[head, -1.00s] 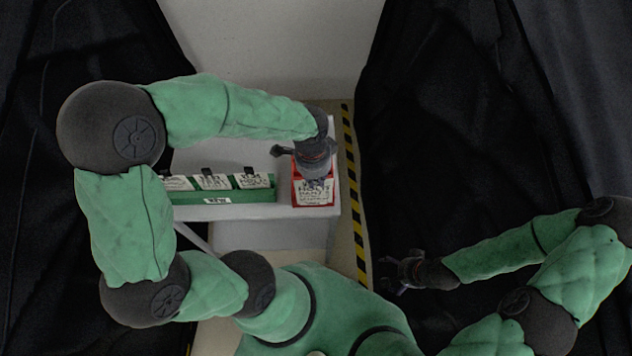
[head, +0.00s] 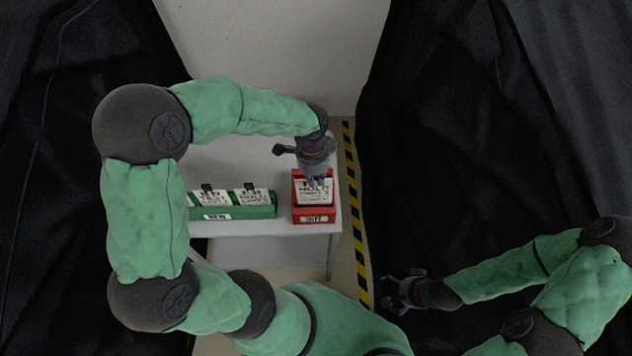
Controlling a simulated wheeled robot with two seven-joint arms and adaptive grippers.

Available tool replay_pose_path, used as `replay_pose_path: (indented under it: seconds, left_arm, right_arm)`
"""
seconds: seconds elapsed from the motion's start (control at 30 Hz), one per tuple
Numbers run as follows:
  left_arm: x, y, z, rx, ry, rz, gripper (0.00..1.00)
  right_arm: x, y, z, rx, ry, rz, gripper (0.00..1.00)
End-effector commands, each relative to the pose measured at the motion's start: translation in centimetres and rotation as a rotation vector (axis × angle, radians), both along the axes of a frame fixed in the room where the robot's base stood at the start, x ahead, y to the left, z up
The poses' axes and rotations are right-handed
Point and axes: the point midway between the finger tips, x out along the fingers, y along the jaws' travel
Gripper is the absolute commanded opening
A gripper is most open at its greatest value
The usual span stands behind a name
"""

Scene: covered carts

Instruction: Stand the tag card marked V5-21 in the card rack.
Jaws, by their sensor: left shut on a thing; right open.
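My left gripper (head: 315,180) is shut on the top of a white tag card (head: 314,194). The card is upright at the red rack (head: 313,219), with its lower edge behind the rack's front wall. I cannot tell whether it rests on the rack's bottom. The fingers cover part of its top line, so its code is not legible. The green rack (head: 240,212) to the left holds white cards with black clips, such as one card (head: 254,196); their codes are too small to read. My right gripper (head: 392,292) is open and empty, low on the right, away from the table.
Both racks stand on a white table (head: 285,228). My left arm hides the green rack's left end. A yellow-black floor strip (head: 354,205) runs along the table's right side. Black drapes (head: 480,150) flank both sides, and a pale wall (head: 280,50) stands behind.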

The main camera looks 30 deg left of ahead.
Motion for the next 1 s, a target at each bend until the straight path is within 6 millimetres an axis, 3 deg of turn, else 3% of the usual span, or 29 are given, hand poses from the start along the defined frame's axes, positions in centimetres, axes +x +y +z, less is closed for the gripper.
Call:
replay_pose_path:
  seconds: [0.2, 1.0]
  left_arm:
    - [1.1, 0.7, -0.3, 0.0, 0.0, 0.001, 0.0]
    - [1.0, 0.6, -5.4, -0.001, 0.002, 0.0, 0.0]
  right_arm:
    - [0.0, 0.0, -0.3, 0.0, 0.0, 0.0, 0.91]
    - [0.0, 0.0, -4.1, 0.0, 0.0, 0.0, 0.91]
